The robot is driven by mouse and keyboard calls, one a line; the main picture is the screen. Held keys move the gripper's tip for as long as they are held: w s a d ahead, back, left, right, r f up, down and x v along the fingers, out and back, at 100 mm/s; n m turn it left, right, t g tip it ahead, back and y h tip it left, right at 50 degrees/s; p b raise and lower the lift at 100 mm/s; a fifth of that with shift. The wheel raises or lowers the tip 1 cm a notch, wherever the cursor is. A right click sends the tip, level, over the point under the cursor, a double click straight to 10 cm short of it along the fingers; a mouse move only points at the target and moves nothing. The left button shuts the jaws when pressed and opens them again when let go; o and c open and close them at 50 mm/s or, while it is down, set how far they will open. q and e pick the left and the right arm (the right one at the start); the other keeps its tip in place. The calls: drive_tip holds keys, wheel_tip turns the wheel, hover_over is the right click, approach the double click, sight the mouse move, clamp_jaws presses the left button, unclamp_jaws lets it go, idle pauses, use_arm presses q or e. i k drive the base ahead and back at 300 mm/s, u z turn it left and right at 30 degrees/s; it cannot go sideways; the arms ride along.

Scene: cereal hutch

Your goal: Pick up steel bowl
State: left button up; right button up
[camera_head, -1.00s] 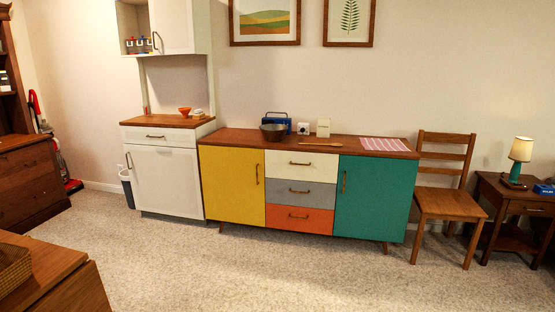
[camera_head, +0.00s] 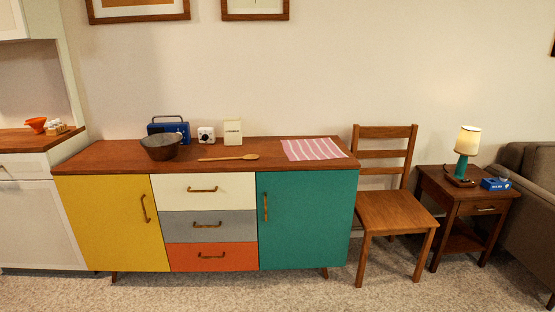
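A dark grey steel bowl (camera_head: 160,148) stands upright on the wooden top of the colourful sideboard (camera_head: 110,160), left of its middle. The bowl stands in front of a blue radio (camera_head: 182,130) and partly covers it. The inside of the bowl is mostly dark. Neither of my grippers shows in the head view.
A wooden spoon (camera_head: 230,157), a small white clock (camera_head: 206,134), a cream box (camera_head: 233,131) and a striped cloth (camera_head: 313,149) are on the sideboard. A white hutch (camera_head: 35,220) stands left, a wooden chair (camera_head: 390,212) right. Carpet (camera_head: 250,290) in front is clear.

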sight(163, 147)
drive_tip(key=u, duration=0.6)
drive_tip(key=i, duration=2)
drive_tip(key=u, duration=1.1)
